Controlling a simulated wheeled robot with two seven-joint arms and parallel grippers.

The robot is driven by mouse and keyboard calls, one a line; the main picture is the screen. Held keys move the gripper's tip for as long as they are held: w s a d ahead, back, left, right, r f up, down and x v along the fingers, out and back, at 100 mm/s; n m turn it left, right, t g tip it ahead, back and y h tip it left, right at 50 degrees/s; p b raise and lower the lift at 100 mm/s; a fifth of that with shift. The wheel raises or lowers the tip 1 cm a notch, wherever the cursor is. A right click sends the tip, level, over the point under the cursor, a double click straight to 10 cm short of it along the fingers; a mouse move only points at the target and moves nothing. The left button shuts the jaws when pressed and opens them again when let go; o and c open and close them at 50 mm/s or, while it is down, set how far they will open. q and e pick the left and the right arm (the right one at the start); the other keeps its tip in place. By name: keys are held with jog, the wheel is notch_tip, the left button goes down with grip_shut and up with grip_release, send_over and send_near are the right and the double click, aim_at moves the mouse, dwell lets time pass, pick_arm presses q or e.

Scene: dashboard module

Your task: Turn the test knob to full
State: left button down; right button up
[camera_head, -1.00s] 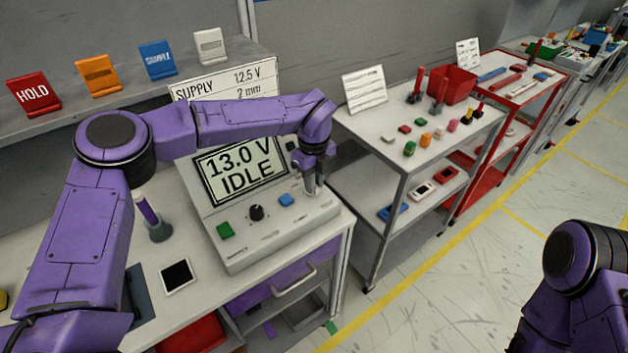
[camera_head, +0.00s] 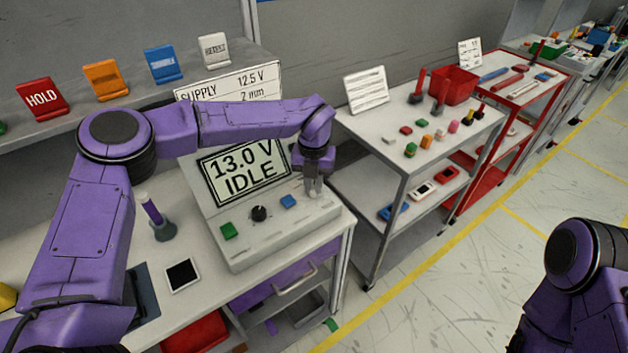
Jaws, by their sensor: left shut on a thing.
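The bench unit (camera_head: 245,253) stands on the white bench with a sloped control panel. Its screen (camera_head: 244,171) reads "13.0 V IDLE". A black round knob (camera_head: 259,213) with a pale pointer mark sits mid-panel, between a green button (camera_head: 229,231) and a blue button (camera_head: 288,201). My left gripper (camera_head: 314,190) points down at the right end of the panel, shut on a small control there. The fingers hide that control, so its shape and setting cannot be read. My right arm shows at the lower right; its gripper is out of view.
A supply sign (camera_head: 231,84) stands behind the unit, reading 12.5 V. A tablet (camera_head: 182,275) and a purple-handled tool in a holder (camera_head: 160,228) are left of the unit. Coloured stands, including a red HOLD one (camera_head: 42,99), line the shelf. A cart (camera_head: 378,127) stands to the right.

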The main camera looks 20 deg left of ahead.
aim_at(313, 187)
pick_arm(q)
jog(key=shift+s+f+m, duration=0.2)
jog(key=shift+f+m, duration=0.05)
jog(key=shift+m, duration=0.25)
jog(key=c, duration=1.1)
grip_release()
jog(key=shift+w+r, duration=0.1)
jog(key=shift+w+r, duration=0.1)
jog(key=shift+r, duration=0.2)
notch_tip(313, 187, up, 10)
jog(key=shift+b, duration=1.15)
